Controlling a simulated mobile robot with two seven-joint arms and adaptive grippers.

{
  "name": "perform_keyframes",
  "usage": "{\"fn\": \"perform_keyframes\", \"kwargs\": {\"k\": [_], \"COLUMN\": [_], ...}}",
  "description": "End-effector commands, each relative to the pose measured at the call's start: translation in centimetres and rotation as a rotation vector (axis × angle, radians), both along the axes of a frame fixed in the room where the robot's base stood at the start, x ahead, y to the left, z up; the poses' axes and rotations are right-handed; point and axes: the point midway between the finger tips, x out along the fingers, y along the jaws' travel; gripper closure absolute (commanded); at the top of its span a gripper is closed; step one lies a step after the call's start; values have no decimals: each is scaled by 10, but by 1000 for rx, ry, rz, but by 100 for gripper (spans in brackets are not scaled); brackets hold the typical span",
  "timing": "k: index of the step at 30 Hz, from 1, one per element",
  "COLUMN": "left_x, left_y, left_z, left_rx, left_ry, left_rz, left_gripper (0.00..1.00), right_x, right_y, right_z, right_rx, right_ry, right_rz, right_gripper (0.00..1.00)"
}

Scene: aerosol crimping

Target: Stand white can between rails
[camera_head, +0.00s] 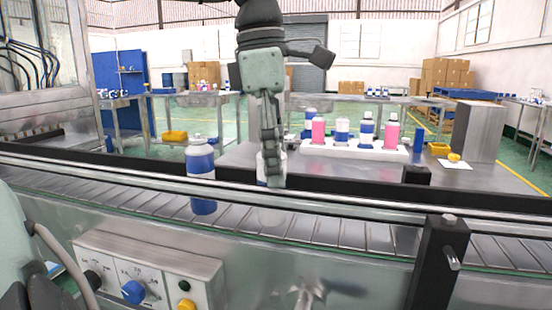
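My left gripper (271,180) points straight down over the conveyor, seen nearly edge-on. The near metal rail (350,218) runs across the picture along the belt (330,232). The dark far rail (110,163) runs behind it. My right gripper is not in view.
A blue and white can (201,163) stands upright on the belt, left of the gripper. A white tray (345,152) behind holds pink and blue-white cans. A black post (438,265) stands at front right, and a control box (150,270) at front left. The belt right of the gripper is clear.

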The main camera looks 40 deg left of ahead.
Motion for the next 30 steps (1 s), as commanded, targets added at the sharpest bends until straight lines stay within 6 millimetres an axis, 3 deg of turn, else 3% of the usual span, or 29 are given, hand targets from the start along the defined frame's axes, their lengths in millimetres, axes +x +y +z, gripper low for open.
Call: {"fn": "perform_keyframes", "kwargs": {"k": [13, 24, 30], "left_x": [0, -6, -8], "left_y": [1, 8, 10], "left_z": [9, 83, 111], "left_rx": [1, 1, 0], "left_ry": [-1, -3, -1], "left_rz": [1, 2, 0], "left_gripper": [39, 39, 39], "right_x": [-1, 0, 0], "right_y": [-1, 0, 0], "right_z": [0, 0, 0], "right_rx": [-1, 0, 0], "right_ry": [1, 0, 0], "right_rz": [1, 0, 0], "right_gripper": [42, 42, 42]}}
